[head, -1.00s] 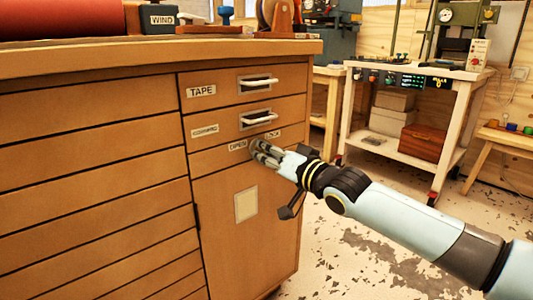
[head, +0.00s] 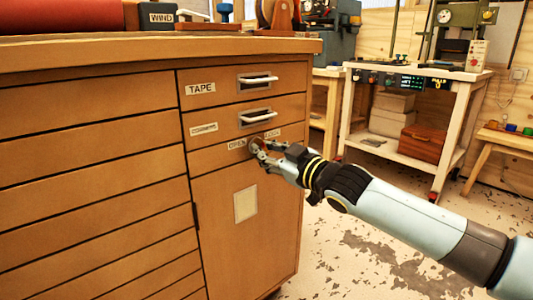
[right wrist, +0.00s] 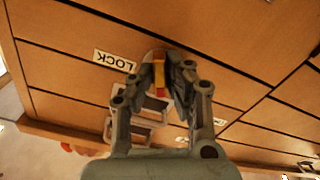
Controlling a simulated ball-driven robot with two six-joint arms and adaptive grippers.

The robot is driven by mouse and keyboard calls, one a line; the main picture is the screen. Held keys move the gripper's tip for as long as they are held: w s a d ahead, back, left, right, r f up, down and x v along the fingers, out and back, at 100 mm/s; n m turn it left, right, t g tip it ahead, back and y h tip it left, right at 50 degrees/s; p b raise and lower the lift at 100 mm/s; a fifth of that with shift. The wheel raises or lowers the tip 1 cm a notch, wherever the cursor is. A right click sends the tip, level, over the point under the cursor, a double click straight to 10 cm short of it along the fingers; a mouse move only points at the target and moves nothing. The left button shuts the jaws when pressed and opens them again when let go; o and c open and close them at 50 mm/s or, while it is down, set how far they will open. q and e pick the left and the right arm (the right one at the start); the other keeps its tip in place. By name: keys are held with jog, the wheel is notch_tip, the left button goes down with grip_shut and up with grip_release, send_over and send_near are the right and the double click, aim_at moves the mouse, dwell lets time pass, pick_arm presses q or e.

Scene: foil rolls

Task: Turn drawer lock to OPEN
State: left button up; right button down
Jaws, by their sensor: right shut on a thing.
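The drawer lock (head: 257,142) is a round plate with a knob on the front of the wooden cabinet, below two small drawers. In the right wrist view its knob (right wrist: 160,75) shows a yellow and red stripe between my fingers. A label reading LOCK (head: 272,134) is to the right of the lock, and the OPEN label (head: 237,144) is to its left, partly hard to read. My right gripper (head: 262,152) is at the lock, shut on the knob; it also shows in the right wrist view (right wrist: 162,80). The fingers hide part of the plate. My left gripper is out of view.
Above the lock are drawers with white handles (head: 258,117), the top one labelled TAPE (head: 200,89). A blank pale card (head: 245,204) is on the door below. A white workbench (head: 415,75) stands behind at right, with open floor in between.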

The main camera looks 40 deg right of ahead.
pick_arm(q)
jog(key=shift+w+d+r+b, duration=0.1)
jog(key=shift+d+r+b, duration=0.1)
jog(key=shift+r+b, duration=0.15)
pick_arm(e)
jog(key=shift+f+n, duration=0.1)
jog(key=shift+n, duration=1.9)
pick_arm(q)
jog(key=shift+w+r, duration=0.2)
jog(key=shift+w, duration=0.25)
pick_arm(e)
jog(key=c, duration=1.4)
grip_release()
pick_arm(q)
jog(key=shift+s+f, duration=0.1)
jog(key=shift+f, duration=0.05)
pick_arm(e)
jog(key=shift+o, duration=0.3)
